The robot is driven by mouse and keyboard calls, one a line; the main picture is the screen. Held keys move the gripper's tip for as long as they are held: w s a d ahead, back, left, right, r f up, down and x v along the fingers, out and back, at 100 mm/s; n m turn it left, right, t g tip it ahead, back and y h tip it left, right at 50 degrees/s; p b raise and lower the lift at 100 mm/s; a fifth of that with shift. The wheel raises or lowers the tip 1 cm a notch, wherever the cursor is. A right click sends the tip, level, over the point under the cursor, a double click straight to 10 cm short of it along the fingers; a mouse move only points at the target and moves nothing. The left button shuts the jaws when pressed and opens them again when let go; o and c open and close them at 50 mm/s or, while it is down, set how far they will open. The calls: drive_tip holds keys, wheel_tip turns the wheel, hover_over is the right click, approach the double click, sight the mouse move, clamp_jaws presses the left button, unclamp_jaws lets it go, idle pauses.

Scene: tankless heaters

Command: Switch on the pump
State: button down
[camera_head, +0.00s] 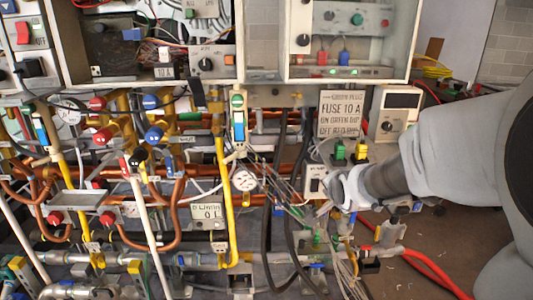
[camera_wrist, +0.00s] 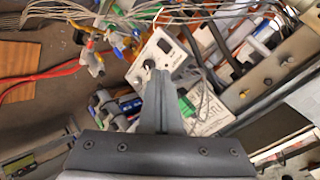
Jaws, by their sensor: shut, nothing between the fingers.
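My gripper (camera_wrist: 158,74) is shut and empty in the wrist view. Its tips lie over or close to a white control box (camera_wrist: 160,52) with dark round controls; I cannot tell whether they touch. In the head view, a white box (camera_head: 315,181) with a dark control stands just left of my gripper (camera_head: 342,190), whose tips are hard to make out there.
Copper and yellow pipes, valves and loose wires (camera_head: 270,180) crowd the left. A red hose (camera_head: 430,268) runs along the lower right. Cabinets (camera_head: 345,75) stand above.

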drive_tip(key=w+d+f+m+t+b, duration=0.1)
drive_tip(key=w+f+m+b, duration=0.1)
drive_tip(key=f, duration=0.4)
drive_tip(key=w+d+f+m+t+b, duration=0.1)
drive_tip(key=w+d+f+m, duration=0.1)
drive_tip(key=w+f+m, duration=0.2)
drive_tip(key=w+f, duration=0.1)
drive_tip(key=w, duration=0.2)
drive_tip(key=shift+w+f+y+b, duration=0.15)
drive_tip(key=shift+f+y+b, duration=0.2)
drive_tip(key=shift+y, duration=0.05)
drive_tip(key=shift+d, duration=0.1)
